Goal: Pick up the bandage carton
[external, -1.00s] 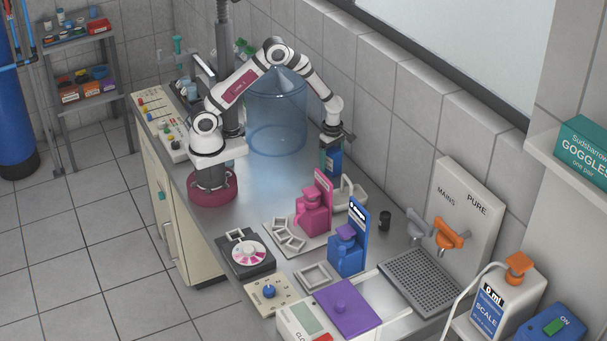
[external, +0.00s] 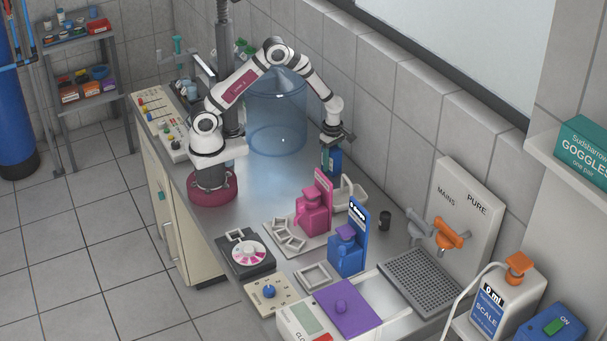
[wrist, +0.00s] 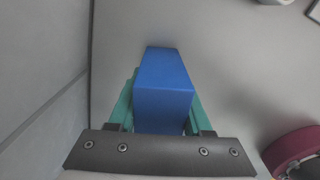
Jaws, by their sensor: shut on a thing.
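The bandage carton appears as a blue box in the external view (external: 336,160) and in the wrist view (wrist: 163,100). It stands near the back wall, below my wrist. My gripper (external: 331,160) points down with its teal fingers on either side of the carton. In the wrist view my gripper (wrist: 160,110) is shut on the carton, which sits between the two teal fingers. The carton's label is not readable. Its lower end is partly hidden, and I cannot tell whether it touches the counter.
A clear blue-tinted cylinder (external: 277,115) stands left of my gripper. A pale tray-like holder (external: 350,192) and a pink bottle (external: 312,212) are close in front. A blue bottle (external: 346,252) stands farther forward. The tiled wall is close behind.

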